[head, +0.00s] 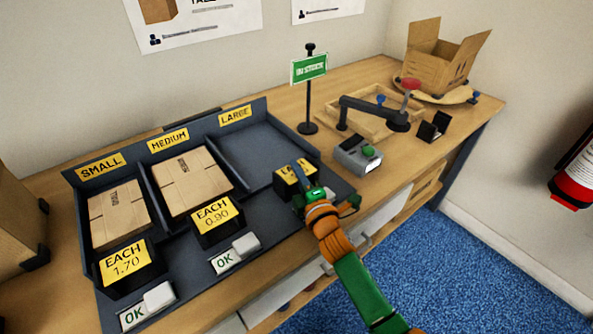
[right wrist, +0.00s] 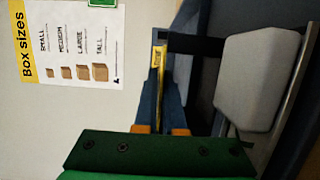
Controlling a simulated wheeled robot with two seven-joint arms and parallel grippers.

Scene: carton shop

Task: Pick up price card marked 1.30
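A yellow price card (head: 286,177) stands on a dark holder at the front of the LARGE compartment. My right gripper covers much of it, so its number cannot be read. My right gripper (head: 301,188) is at this card, with its fingers pointing toward it. In the right wrist view, the card (right wrist: 158,72) shows nearly edge-on, beyond and roughly between the two orange finger parts, which are apart. Whether the fingers touch it is unclear. Two other cards read EACH 1.70 (head: 126,262) and EACH 0.90 (head: 211,216). My left gripper is not in view.
The dark tray (head: 262,108) has SMALL and MEDIUM compartments holding flat cartons (head: 190,182); LARGE looks empty. A pale block (right wrist: 258,68) is close beside my right gripper. A green sign on a post (head: 309,95) and a grey device (head: 357,155) stand to the right.

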